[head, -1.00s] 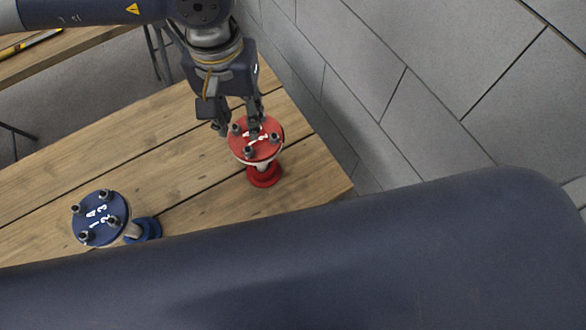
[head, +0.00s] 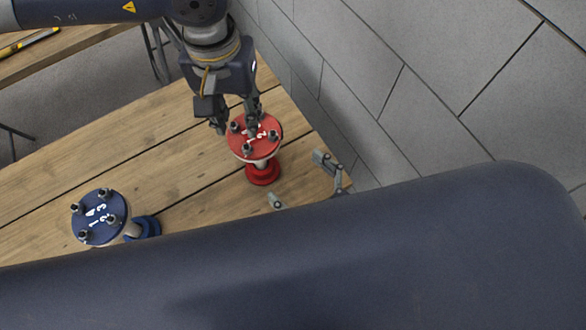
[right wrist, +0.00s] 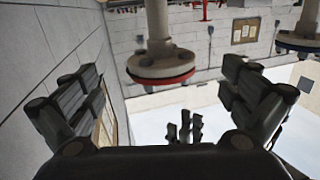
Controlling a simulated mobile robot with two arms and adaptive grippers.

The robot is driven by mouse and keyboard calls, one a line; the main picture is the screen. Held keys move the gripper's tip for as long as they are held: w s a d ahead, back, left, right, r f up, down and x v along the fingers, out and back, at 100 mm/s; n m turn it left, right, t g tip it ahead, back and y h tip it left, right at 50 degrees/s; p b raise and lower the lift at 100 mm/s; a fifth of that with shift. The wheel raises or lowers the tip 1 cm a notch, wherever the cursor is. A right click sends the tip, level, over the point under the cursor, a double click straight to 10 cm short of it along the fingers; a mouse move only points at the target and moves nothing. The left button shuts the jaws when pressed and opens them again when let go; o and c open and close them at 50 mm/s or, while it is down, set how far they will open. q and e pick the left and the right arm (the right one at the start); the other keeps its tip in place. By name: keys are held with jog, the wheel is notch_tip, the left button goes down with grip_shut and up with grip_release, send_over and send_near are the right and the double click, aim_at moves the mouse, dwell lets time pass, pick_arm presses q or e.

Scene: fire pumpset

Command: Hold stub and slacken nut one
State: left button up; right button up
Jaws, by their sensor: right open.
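The red stub (head: 270,149) stands on the table with a round numbered top flange carrying several dark nuts. My left gripper (head: 235,122) is over its far left edge, fingers apart; one is outside the rim, the other over the flange. Whether they touch the stub is unclear. My right gripper (head: 298,180) is open and empty, just right of and nearer than the stub; my arm hides most of it. In the right wrist view, the stub's pale flange with a red rim (right wrist: 160,68) appears upside down, ahead between the open fingers. Which nut is number one is unclear.
A blue stub (head: 98,217) with a similar numbered flange stands on the wooden table (head: 130,150) to the left. A grey block wall (head: 440,90) is close on the right, beyond the table edge. A second table (head: 50,50) is at the far left.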

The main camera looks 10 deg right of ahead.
aim_at(257, 141)
jog(key=x, duration=0.3)
jog(key=r+x, duration=0.1)
jog(key=x, duration=0.7)
jog(key=shift+w+a+r, duration=0.15)
jog(key=c, duration=1.5)
jog(key=shift+o, duration=0.2)
